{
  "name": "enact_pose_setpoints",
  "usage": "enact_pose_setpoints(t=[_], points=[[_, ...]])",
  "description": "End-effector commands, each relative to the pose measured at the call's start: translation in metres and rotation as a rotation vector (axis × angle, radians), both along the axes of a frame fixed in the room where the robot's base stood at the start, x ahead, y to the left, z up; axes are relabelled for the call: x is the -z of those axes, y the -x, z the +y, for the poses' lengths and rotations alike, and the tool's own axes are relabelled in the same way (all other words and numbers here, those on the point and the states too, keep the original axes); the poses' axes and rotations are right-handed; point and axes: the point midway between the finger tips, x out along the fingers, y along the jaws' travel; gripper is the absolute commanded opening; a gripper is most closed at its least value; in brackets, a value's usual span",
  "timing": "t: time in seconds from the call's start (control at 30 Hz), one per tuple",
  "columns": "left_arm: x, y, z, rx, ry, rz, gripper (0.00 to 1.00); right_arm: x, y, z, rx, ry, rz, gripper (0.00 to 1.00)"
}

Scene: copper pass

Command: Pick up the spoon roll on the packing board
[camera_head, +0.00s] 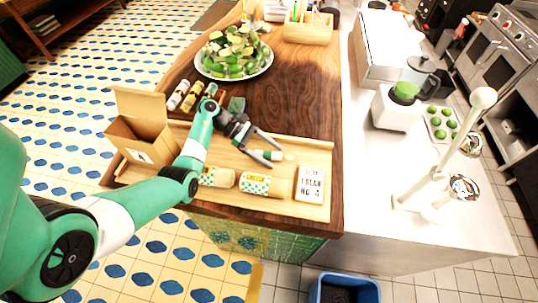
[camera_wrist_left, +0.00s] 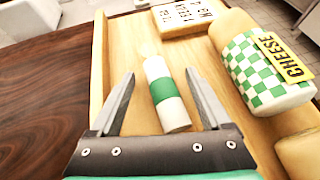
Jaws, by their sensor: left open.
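The spoon roll (camera_head: 276,156), a slim white roll with a green band, lies on the wooden packing board (camera_head: 316,212). In the left wrist view the spoon roll (camera_wrist_left: 166,94) sits between the spread fingers, with a pale tip pointing away from the gripper. My left gripper (camera_head: 277,157) is open above the board with its fingers on either side of the roll. The same gripper (camera_wrist_left: 160,74) shows a gap between each finger and the roll. The exact height of the fingers is hard to tell. My right gripper is not in view.
A checkered cheese roll (camera_head: 255,184) and a lettered white block (camera_head: 310,184) lie near the board's front edge. A second wrapped roll (camera_head: 218,177) is beside my arm. An open cardboard box (camera_head: 139,137) stands left. A heaped plate (camera_head: 234,75) and small jars are behind.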

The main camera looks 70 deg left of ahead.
Motion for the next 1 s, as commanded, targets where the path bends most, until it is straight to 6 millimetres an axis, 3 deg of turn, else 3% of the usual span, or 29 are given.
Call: enact_pose_setpoints(t=[0.13,0.6,1.0], points=[[0.0,0.0,0.0002,0.0,0.0,0.0,0.81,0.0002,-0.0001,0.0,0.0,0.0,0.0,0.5],[-0.0003,0.0001,0.0004,0.0,0.0,0.0,0.0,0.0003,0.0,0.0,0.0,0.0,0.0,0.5],[-0.0035,-0.0001,0.0005,-0.001,0.0,-0.001,0.0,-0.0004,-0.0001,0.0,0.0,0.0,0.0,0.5]])
